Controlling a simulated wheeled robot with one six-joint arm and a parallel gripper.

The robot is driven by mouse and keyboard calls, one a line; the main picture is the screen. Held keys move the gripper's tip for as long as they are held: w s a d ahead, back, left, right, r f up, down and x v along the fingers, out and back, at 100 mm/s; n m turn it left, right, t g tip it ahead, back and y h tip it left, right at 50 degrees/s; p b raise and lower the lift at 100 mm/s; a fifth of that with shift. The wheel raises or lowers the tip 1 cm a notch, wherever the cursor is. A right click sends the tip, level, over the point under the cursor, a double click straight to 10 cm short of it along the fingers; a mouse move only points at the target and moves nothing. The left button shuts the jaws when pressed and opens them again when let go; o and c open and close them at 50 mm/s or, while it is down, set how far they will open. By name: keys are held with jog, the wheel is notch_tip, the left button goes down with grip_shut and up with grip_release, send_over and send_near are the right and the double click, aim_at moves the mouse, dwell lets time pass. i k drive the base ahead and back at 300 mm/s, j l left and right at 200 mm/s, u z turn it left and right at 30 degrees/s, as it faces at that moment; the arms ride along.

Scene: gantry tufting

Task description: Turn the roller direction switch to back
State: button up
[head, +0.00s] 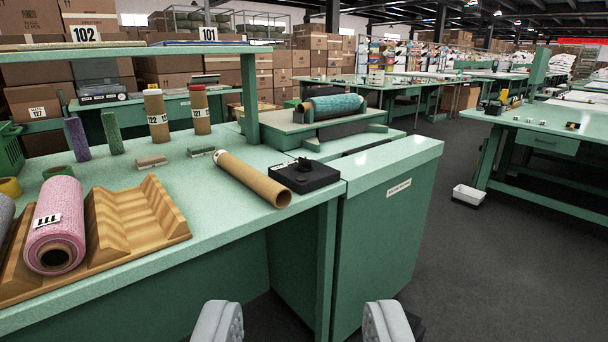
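A black box with a small dark knob on top (304,176) sits at the right end of the green bench top; it looks like the roller direction switch, but any markings and the knob's setting are too small to read. Behind it, a teal roll (335,107) lies on the roller machine (300,126). My gripper (304,325) is at the bottom of the view, its two pale fingers wide apart with nothing between them. It is in front of the bench, well short of the black box.
A cardboard tube (252,179) lies just left of the black box. A wooden cradle (150,225) holds a pink roll (55,225) at left. A shelf post (250,100) rises behind.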

aim_at(305, 165)
jog(key=i+l, duration=0.15)
jog(key=i, duration=0.45)
jog(key=i+l+u, duration=0.1)
jog(key=i, duration=0.55)
